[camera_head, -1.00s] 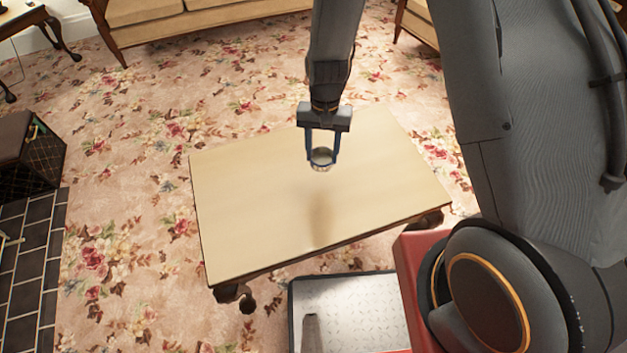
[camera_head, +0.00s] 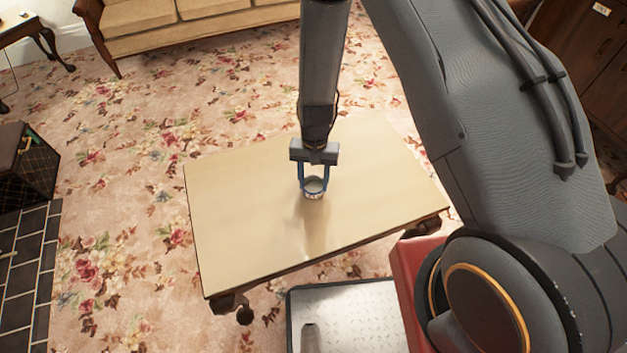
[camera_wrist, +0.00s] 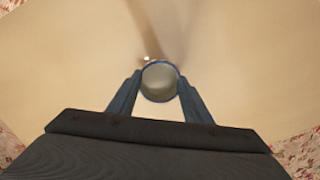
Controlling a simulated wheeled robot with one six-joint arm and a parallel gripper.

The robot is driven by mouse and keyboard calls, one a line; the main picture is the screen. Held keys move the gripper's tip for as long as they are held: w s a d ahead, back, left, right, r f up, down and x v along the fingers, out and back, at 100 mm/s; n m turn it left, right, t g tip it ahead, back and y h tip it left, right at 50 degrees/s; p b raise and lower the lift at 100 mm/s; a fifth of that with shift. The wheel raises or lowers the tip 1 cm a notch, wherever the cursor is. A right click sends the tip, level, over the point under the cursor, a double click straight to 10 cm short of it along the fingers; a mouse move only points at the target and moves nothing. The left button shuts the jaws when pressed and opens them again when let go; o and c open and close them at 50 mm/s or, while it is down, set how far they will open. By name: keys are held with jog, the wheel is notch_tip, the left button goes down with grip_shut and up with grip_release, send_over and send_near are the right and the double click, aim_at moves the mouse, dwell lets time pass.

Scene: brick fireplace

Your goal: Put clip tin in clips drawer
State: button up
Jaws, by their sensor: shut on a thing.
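The clip tin (camera_head: 314,187), a small round tin with a pale grey top, is between the fingers of my gripper (camera_head: 313,184). It also shows in the wrist view (camera_wrist: 160,80), where the two blue-grey fingers of my gripper (camera_wrist: 160,92) touch it on both sides. My gripper is shut on the tin and holds it over the pale wooden table (camera_head: 240,215). A shadow lies on the table below it. I cannot tell how large the gap to the table top is. A dark wooden cabinet (camera_head: 602,95) stands at the right edge with a small white label (camera_head: 601,9) on it; I cannot read the label.
A sofa (camera_head: 205,28) stands at the back. A dark box (camera_head: 28,160) and dark tiles (camera_head: 28,260) are at the left. The flowered carpet (camera_head: 120,200) is open left of the table. The rest of the table top is bare.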

jog(key=shift+f, duration=0.15)
jog(key=o, duration=1)
